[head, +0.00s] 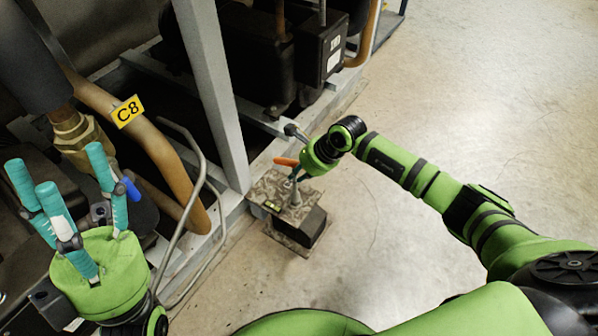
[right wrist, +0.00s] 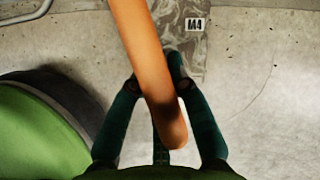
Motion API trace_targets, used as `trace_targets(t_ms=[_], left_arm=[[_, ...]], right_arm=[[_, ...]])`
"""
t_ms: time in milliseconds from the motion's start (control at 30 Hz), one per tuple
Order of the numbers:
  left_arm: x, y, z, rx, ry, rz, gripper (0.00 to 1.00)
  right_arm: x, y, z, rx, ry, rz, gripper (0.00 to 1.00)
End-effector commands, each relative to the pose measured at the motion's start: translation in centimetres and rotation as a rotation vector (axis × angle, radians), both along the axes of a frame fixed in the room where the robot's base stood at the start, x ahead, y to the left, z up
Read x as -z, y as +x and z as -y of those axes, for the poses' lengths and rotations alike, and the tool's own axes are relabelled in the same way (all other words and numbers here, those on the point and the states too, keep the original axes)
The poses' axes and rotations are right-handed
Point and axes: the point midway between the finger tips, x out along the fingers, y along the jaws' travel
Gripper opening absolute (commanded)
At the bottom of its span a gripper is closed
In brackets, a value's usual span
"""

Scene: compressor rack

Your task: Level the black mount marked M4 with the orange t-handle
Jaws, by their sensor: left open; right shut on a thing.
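The mount (head: 307,228) stands on the floor beside the rack's grey frame, a black block with a mottled grey-brown plate on top. A small yellow-green level vial (head: 271,206) sits on the plate; its bubble is too small to read. In the right wrist view a white label, apparently M4, is on the mottled plate (right wrist: 183,52). My right gripper (head: 292,172) is shut on the orange t-handle (head: 286,161), above the plate. The handle's bar (right wrist: 148,65) crosses between the fingers in the right wrist view. My left gripper (head: 68,170) is open and empty, at the left.
A copper-brown pipe with a yellow C8 tag (head: 128,111) and a thin bent grey tube (head: 197,180) are near my left gripper. A grey upright post (head: 213,90) rises behind the mount. A dark labelled box (head: 322,48) is above it. The floor (head: 490,130) at right is clear.

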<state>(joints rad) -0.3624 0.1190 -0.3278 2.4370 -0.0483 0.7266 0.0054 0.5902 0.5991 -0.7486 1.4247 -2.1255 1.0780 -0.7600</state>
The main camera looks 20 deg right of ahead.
Motion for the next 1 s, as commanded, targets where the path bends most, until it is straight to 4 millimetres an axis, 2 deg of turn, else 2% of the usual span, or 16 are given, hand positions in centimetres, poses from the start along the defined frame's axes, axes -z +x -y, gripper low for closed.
trace_targets(t_ms=[67, 100, 133, 167, 367, 733, 1000], left_arm=[[0.0, 0.0, 0.0, 0.000, 0.000, 0.000, 0.56], [0.0, 0.0, 0.0, 0.000, 0.000, 0.000, 0.56], [0.0, 0.0, 0.0, 0.000, 0.000, 0.000, 0.56], [0.0, 0.0, 0.0, 0.000, 0.000, 0.000, 0.56], [0.3, 0.0, 0.0, 0.000, 0.000, 0.000, 0.56], [3.3, 0.0, 0.0, 0.000, 0.000, 0.000, 0.56], [3.5, 0.0, 0.0, 0.000, 0.000, 0.000, 0.56]], right_arm=[[-0.1, 0.1, 0.0, 0.001, 0.000, 0.002, 0.00], [-0.1, 0.1, 0.0, 0.001, 0.000, 0.002, 0.14], [-0.1, 0.1, 0.0, 0.001, 0.000, 0.002, 0.02], [-0.1, 0.1, 0.0, 0.001, 0.000, 0.002, 0.00], [0.1, 0.1, 0.0, -0.011, 0.000, 0.002, 0.00], [0.3, 0.3, 0.2, -0.175, -0.002, 0.004, 0.00], [-0.1, 0.2, 0.1, -0.212, 0.000, 0.002, 0.00]])
